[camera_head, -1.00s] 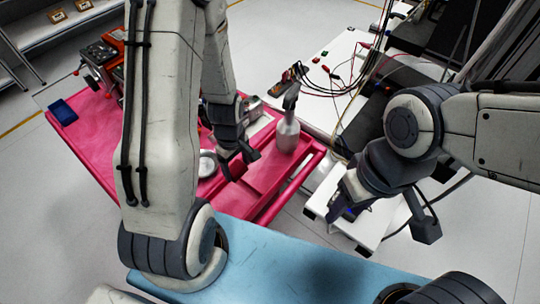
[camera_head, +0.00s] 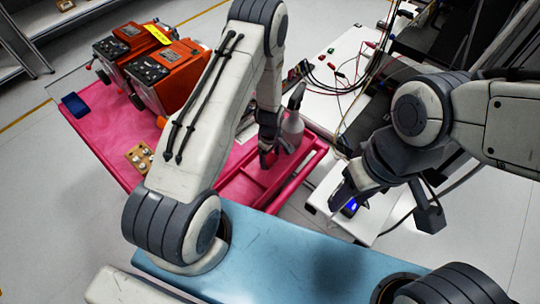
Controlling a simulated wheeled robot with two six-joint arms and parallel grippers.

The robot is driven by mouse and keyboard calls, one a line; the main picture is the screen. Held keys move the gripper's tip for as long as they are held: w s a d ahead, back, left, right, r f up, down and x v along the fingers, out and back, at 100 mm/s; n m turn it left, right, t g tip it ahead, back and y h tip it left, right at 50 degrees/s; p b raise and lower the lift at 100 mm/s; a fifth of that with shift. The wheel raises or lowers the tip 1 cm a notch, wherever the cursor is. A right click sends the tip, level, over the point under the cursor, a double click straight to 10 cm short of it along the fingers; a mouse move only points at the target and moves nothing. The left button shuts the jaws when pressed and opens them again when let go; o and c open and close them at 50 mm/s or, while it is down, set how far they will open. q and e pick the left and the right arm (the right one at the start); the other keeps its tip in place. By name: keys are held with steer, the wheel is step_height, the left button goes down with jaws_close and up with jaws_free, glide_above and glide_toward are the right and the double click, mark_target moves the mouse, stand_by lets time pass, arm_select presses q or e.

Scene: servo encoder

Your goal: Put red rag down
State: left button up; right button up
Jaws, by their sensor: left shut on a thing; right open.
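My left gripper (camera_head: 268,160) points down over the red cart (camera_head: 105,134), just left of a grey spray bottle (camera_head: 292,130). It is shut on the red rag (camera_head: 268,158), of which only a small red patch shows between the fingers. The rag is close above or at the cart's tray edge; I cannot tell whether it touches. My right gripper (camera_head: 345,203) is open on the right, above a small white stool-like table (camera_head: 378,213), with a small blue-lit item (camera_head: 350,207) by its fingers.
Two orange servo units (camera_head: 168,68) stand at the cart's back left. A blue box (camera_head: 74,104) sits at its left edge and a tan block with round parts (camera_head: 139,157) near my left arm. A white bench with cables (camera_head: 335,75) stands behind. The cart's front tray (camera_head: 240,187) looks empty.

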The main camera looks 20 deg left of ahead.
arm_select(q)
steer(key=shift+f, duration=0.35)
steer(key=shift+f, duration=0.15)
steer(key=o, duration=1.3)
